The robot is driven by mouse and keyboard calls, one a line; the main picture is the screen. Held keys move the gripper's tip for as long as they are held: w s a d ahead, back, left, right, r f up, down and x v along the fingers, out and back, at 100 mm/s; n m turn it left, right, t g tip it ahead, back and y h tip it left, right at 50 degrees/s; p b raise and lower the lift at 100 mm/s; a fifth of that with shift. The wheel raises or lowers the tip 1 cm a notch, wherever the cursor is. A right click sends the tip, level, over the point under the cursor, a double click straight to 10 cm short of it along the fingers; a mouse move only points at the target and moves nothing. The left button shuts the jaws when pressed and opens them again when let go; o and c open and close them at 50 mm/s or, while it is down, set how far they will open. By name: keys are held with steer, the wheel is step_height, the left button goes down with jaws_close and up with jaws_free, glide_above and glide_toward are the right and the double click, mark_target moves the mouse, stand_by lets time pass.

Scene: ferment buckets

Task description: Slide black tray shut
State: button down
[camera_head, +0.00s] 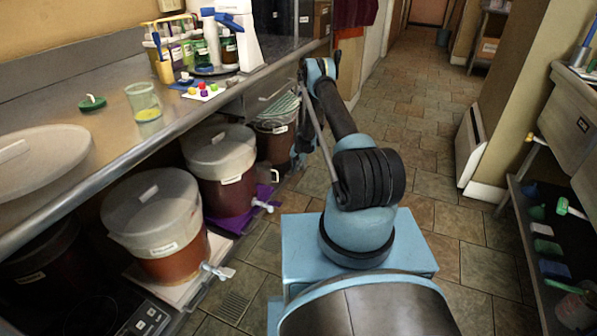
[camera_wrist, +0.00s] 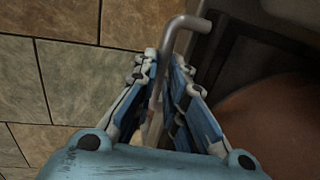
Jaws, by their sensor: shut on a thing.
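My gripper (camera_wrist: 164,62) is shut on a grey metal bar handle (camera_wrist: 187,22) in the wrist view. The bent end of the handle shows beyond the fingertips. The dark edge of the black tray (camera_wrist: 205,62) lies just right of the fingers, with part of a reddish-brown bucket (camera_wrist: 275,120) beside it. In the head view my arm reaches down beside the far bucket (camera_head: 275,125) under the counter. There the fingertips, the handle and most of the tray are hidden or too small to make out.
Two nearer lidded buckets (camera_head: 160,225) (camera_head: 222,170) stand under the metal counter (camera_head: 75,95), their spigots (camera_head: 217,271) (camera_head: 262,205) sticking out toward the aisle. Bottles and small items stand on the counter. The tiled floor (camera_head: 425,130) is open beyond my arm. A shelf unit (camera_head: 545,235) stands at right.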

steer(key=shift+w+a, duration=0.1)
steer(key=shift+a, duration=0.05)
steer(key=c, duration=1.7)
jaws_free()
steer(key=shift+a, duration=0.1)
steer(key=shift+o, duration=0.2)
step_height(320, 180, up, 12)
steer(key=s+d, duration=0.1)
steer(key=d, duration=0.1)
steer(key=shift+f, duration=0.15)
